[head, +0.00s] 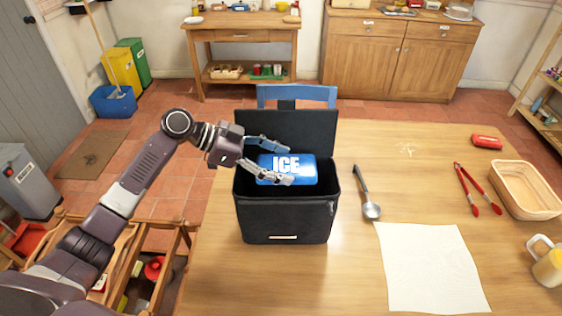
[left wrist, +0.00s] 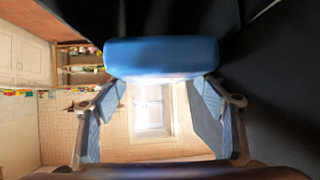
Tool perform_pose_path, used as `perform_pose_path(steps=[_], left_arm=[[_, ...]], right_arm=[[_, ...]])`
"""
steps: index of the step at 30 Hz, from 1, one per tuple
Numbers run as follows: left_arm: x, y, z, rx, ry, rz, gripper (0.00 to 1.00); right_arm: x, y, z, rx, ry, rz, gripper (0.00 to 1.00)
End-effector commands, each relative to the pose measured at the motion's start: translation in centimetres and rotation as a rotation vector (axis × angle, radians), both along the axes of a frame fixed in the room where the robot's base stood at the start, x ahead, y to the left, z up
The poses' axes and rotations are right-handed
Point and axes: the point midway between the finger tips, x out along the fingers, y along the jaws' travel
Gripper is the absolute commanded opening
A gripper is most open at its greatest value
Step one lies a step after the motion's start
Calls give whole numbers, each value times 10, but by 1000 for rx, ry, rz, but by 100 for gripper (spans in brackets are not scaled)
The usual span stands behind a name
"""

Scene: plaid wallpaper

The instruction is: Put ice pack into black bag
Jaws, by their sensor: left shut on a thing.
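A blue ice pack (head: 300,172) with white "ICE" lettering shows in the head view at the mouth of the black bag (head: 285,217). The bag stands upright on the table with its lid raised at the back. My left gripper (head: 279,162) reaches in from the left and is shut on the ice pack, its fingers on the pack's near and far sides. In the left wrist view the blue ice pack (left wrist: 162,57) sits between the fingertips, with dark bag walls around it. The bag's floor is hidden. My right gripper is not in view.
On the wooden table (head: 365,145), a ladle (head: 367,195), a white sheet (head: 432,265), red tongs (head: 472,188), a wicker basket (head: 527,190), a red case (head: 487,141) and a mug (head: 548,265) lie right of the bag. A blue chair (head: 297,95) stands behind it.

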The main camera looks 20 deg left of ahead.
Motion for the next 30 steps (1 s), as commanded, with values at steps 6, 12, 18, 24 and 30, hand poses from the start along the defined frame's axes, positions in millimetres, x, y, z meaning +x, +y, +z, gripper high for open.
perform_pose_path(steps=[6,12,18,24,30], left_arm=[[1,0,1,-1,-2,2,32],[1,0,2,-1,-2,1,32],[1,0,2,-1,-2,1,83],[1,0,1,0,-3,2,86],[-1,4,1,3,1,2,86]], right_arm=[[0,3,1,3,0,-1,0],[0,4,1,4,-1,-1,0],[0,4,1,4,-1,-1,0],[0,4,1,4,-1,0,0],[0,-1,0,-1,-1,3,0]])
